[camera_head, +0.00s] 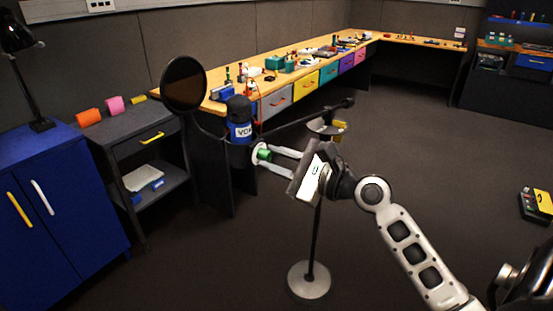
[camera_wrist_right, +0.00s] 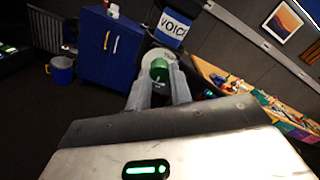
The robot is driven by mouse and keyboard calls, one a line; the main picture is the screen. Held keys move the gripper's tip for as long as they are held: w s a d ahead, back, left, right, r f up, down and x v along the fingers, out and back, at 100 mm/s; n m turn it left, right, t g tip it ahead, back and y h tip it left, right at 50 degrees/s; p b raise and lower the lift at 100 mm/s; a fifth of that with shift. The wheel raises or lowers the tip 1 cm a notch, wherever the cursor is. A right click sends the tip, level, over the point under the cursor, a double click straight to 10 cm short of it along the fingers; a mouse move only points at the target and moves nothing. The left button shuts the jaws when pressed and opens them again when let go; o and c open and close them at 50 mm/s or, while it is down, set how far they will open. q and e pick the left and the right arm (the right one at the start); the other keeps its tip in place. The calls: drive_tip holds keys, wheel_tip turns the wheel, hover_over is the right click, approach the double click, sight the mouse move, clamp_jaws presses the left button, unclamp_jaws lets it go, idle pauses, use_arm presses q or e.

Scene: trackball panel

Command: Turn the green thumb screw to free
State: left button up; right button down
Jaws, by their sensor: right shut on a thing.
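The green thumb screw (camera_head: 264,154) sits on a pale round disc, below the blue microphone (camera_head: 240,120) with its white lettered label. My right gripper (camera_head: 268,157) reaches it from the right and is shut on the screw, one finger on each side. In the right wrist view the green screw (camera_wrist_right: 159,70) shows between the two fingertips (camera_wrist_right: 160,80), with the pale disc (camera_wrist_right: 150,56) behind it. The screw's marking is too small to read. My left gripper is not in view.
A stand with a round base (camera_head: 309,283) and a dark boom rises beside my gripper. A dark round filter (camera_head: 184,84) hangs left of the microphone. A long workbench (camera_head: 262,88) with coloured drawers runs behind. A blue cabinet (camera_head: 60,190) stands left. The floor at right is mostly clear.

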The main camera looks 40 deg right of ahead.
idle(0.4)
drive_tip(key=c, duration=1.3)
unclamp_jaws()
drive_tip(key=shift+o, duration=0.2)
use_arm(q)
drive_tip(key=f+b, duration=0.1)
drive_tip(key=b, duration=0.1)
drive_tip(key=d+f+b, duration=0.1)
drive_tip(key=b, duration=0.1)
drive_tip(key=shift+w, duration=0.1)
use_arm(e)
drive_tip(key=v, duration=1.6)
